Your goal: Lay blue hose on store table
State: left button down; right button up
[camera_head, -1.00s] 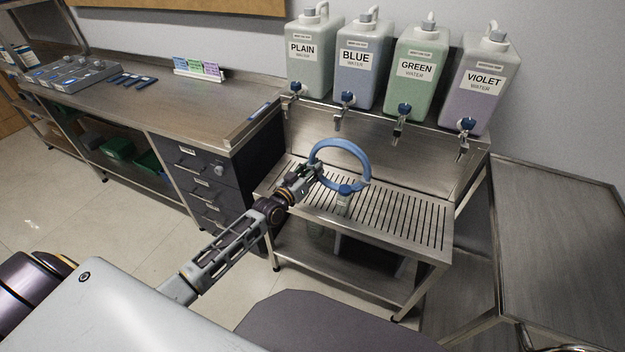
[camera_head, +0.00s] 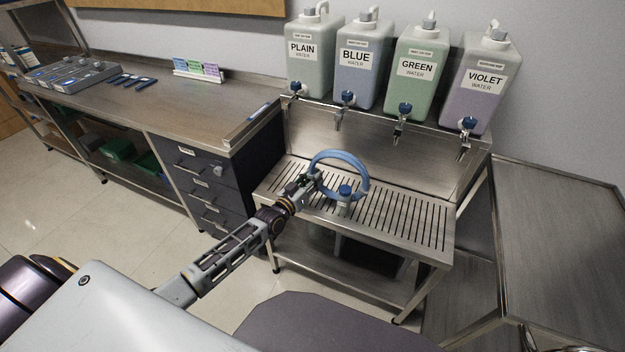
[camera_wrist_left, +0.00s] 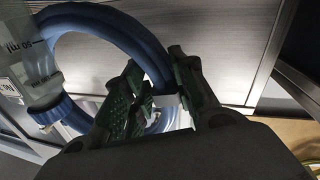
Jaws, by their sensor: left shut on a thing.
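A blue hose (camera_head: 342,155) is bent into a ring above the slatted metal drain stand (camera_head: 400,222). My left gripper (camera_head: 312,181) is shut on the ring's left side. In the left wrist view the hose (camera_wrist_left: 108,22) passes between the fingers of the left gripper (camera_wrist_left: 160,95). A bottle with a blue cap (camera_head: 345,190) stands on the slats, its cap seen within or just behind the ring; I cannot tell if they touch. A bare metal table (camera_head: 565,240) is at the right; no label shows whether it is the store table. My right gripper is not in view.
Containers of plain (camera_head: 313,60), blue (camera_head: 362,75), green (camera_head: 412,80) and violet water (camera_head: 478,90) stand behind the drain stand, with taps over it. A long counter (camera_head: 150,100) with drawers is at the left. The right table's visible top is clear.

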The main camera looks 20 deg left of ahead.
pick_arm(q)
jog(key=c, duration=1.2)
grip_release()
jog(key=shift+o, duration=0.2)
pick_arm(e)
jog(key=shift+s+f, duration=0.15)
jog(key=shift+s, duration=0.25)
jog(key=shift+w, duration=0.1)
